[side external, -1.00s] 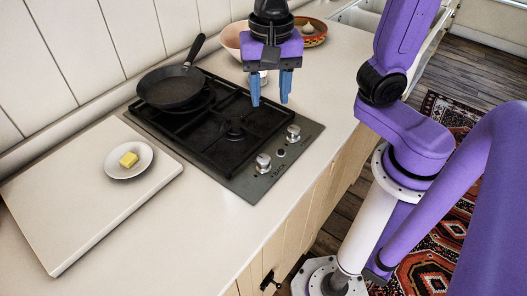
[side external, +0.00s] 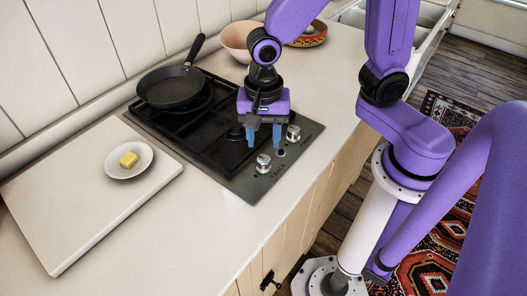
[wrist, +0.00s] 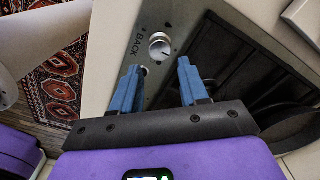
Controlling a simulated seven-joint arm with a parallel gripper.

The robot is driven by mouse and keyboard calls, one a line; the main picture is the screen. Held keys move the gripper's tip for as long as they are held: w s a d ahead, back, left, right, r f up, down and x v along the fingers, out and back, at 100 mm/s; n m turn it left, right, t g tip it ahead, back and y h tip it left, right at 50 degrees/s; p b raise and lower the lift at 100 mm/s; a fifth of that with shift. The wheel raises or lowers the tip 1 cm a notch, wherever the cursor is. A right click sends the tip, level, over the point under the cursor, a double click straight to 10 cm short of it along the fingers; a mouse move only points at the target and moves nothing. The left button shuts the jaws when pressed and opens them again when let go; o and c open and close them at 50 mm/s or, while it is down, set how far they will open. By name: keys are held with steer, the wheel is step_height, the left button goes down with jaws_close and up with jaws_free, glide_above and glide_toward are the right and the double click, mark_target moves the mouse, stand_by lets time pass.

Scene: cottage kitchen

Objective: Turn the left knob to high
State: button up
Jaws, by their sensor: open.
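The hob (side external: 248,187) has two silver knobs along its front strip. The left knob (side external: 263,162), nearer the cutting board, also shows in the wrist view (wrist: 160,46) beside the word BACK. A dark mark shows on its face; its setting is too small to read. The other knob (side external: 293,133) is beside my gripper in the side view. My gripper (side external: 264,142) points down over the hob's front strip, between the two knobs and a little inward. Its blue fingers are apart with nothing between them. In the wrist view, the left knob lies beyond the fingertips, apart from them.
A black frying pan (side external: 172,88) sits on the hob's back burner. A pale cutting board (side external: 75,218) with butter (side external: 128,159) on a plate (side external: 146,163) lies to the left. A pink bowl (side external: 236,40) stands behind. The counter's front is clear.

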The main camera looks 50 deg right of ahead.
mark_target(264, 158)
steer(key=shift+f, duration=2.8)
steer(key=c, duration=0.8)
